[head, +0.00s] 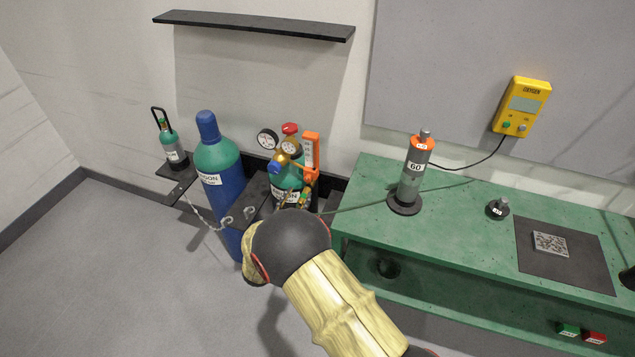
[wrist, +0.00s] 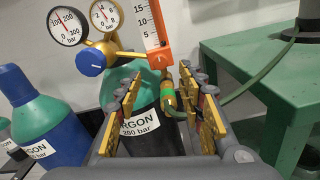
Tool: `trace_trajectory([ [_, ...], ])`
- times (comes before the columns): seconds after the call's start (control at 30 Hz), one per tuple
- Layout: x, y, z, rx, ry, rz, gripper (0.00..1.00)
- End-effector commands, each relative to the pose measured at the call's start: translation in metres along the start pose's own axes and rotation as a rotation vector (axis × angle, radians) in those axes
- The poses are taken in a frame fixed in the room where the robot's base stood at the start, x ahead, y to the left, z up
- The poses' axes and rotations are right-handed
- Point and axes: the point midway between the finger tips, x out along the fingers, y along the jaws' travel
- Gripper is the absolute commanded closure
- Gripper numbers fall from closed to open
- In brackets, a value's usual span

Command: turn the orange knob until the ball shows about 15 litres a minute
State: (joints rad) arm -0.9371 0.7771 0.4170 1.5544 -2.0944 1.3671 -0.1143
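The orange flowmeter (head: 311,150) with a white scale stands upright beside the gauges on the small argon cylinder (head: 287,180). In the wrist view the flowmeter (wrist: 153,32) shows scale marks 5, 10 and 15; its upper end is cut off and I cannot make out the ball. An orange part at its lower end (wrist: 160,60) may be the knob; I cannot tell it from the body. My gripper (wrist: 160,78) is open, its fingers either side of the cylinder and the brass hose fitting (wrist: 167,92), below the flowmeter. In the head view my wrist hides most of the gripper.
Two round gauges (wrist: 68,26) and a blue regulator knob (wrist: 90,62) are left of the flowmeter. A large blue-green cylinder (head: 218,165) stands left. A green hose (wrist: 250,75) runs right to the green bench (head: 455,210), which holds a grey tube (head: 411,175). A yellow meter (head: 522,106) hangs on the wall.

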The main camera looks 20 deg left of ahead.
Motion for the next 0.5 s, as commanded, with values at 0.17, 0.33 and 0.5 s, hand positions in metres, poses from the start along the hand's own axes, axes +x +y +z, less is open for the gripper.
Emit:
trace_trajectory([
  [0.17, 0.023, -0.002, -0.001, 0.002, -0.001, -0.003, 0.61],
  [0.33, 0.05, -0.002, -0.001, 0.002, -0.001, -0.004, 0.61],
  [0.5, 0.068, -0.002, 0.0, 0.001, 0.0, -0.004, 0.61],
])
